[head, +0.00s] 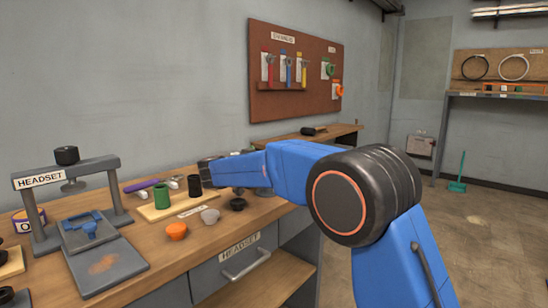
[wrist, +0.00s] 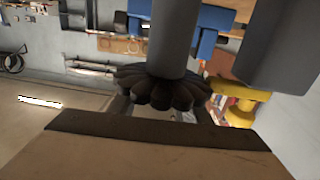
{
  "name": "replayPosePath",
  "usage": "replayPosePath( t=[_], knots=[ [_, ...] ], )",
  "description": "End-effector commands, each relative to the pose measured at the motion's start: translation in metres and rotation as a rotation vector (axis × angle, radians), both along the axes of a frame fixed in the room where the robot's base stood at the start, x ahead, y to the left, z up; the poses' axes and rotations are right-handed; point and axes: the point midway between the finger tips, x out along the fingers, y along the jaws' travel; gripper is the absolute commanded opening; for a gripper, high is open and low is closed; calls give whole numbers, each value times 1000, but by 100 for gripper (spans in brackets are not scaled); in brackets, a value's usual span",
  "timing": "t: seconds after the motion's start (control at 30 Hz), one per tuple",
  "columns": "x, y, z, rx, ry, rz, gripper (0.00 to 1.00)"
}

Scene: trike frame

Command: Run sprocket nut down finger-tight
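In the head view my blue arm reaches left over the workbench. A dark part at the end of the arm (head: 207,165) shows behind the green and black cups, but no fingertips can be made out there. In the wrist view a black scalloped round part (wrist: 160,88) sits at the end of a grey cylinder (wrist: 170,35). I cannot tell whether it is the sprocket nut. A grey block (wrist: 275,45) is at the upper right of the wrist view, apart from the scalloped part. I cannot make out whether my gripper's fingers are open or shut, and no sprocket can be identified.
A tool board (head: 295,75) hangs behind. A yellow part (wrist: 238,105) and a dark-edged pale surface (wrist: 150,155) are close in the wrist view.

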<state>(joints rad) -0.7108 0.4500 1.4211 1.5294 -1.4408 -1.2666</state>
Motion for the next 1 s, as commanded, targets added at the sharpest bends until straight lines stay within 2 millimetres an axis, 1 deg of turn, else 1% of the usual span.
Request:
replayPosePath(
  t=[0.13, 0.27, 0.37, 0.8, 1.0],
  knots=[
    [-2, 2, 0, -1, 1, 0, 44],
    [-10, 10, -1, -1, 1, 1, 44],
    [-22, 21, -1, -1, 1, 3, 44],
    [-88, 79, -1, 0, 0, 3, 44],
    [-113, 101, -1, 1, 1, 2, 44]
  ],
)
